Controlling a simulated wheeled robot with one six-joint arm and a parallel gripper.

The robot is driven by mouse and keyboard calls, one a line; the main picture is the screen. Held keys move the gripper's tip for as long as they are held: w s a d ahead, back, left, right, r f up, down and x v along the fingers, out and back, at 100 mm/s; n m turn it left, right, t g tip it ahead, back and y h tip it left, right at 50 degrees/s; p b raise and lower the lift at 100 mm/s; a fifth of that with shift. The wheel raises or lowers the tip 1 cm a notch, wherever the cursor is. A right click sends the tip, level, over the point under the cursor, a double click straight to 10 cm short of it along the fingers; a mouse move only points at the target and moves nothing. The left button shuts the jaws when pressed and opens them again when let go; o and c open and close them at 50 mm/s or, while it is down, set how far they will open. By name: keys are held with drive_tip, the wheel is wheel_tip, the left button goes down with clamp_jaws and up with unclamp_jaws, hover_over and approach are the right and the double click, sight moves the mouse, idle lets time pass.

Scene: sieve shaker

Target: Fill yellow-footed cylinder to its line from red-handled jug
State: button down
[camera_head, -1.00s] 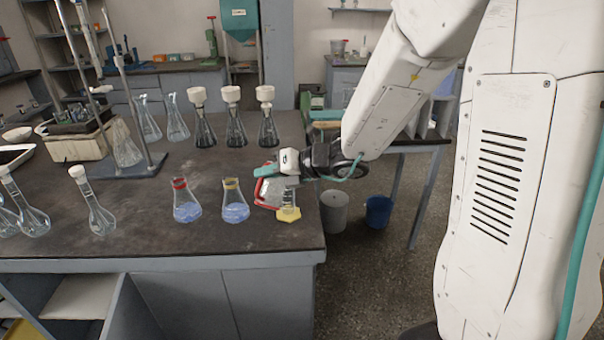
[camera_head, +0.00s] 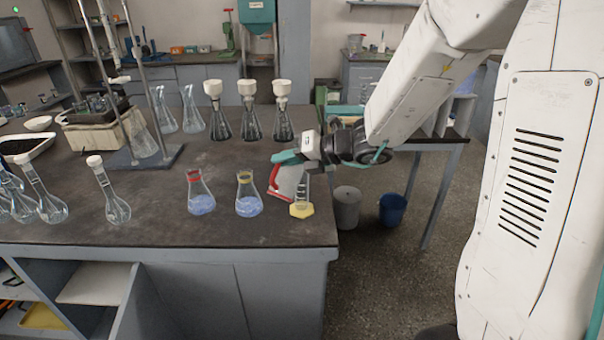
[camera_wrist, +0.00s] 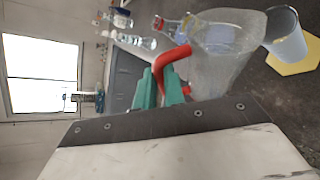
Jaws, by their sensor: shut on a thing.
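The clear jug (camera_head: 288,180) with a red handle (camera_head: 257,188) is held at the right end of the bench. My gripper (camera_head: 287,157) is shut on the red handle, which also shows between the teal fingers in the wrist view (camera_wrist: 172,62). The jug body (camera_wrist: 226,72) fills the middle of that view. It looks tilted. The clear cylinder (camera_head: 305,186) stands on its yellow foot (camera_head: 301,210) near the bench's right edge, close beside the jug. The cylinder (camera_wrist: 288,42) looks bluish in the wrist view. Its line and liquid level cannot be made out.
A red-banded flask (camera_head: 201,196) and a yellow-banded flask (camera_head: 248,197), both with blue liquid, stand left of the jug. Several funnel-topped flasks (camera_head: 250,120) stand behind. A clear flask with a white stopper (camera_head: 113,200) is at left. The bench's right edge is close.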

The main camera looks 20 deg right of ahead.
drive_tip(key=shift+w+d+r+m, duration=0.2)
drive_tip(key=shift+d+r+m, duration=0.1)
drive_tip(key=shift+r, duration=0.15)
idle(1.1)
drive_tip(key=shift+w+d+f+m+g+y+p, duration=0.1)
drive_tip(key=shift+w+d+m+g+y+p, duration=0.2)
drive_tip(key=shift+w+d+m+y+p, duration=0.4)
idle(3.4)
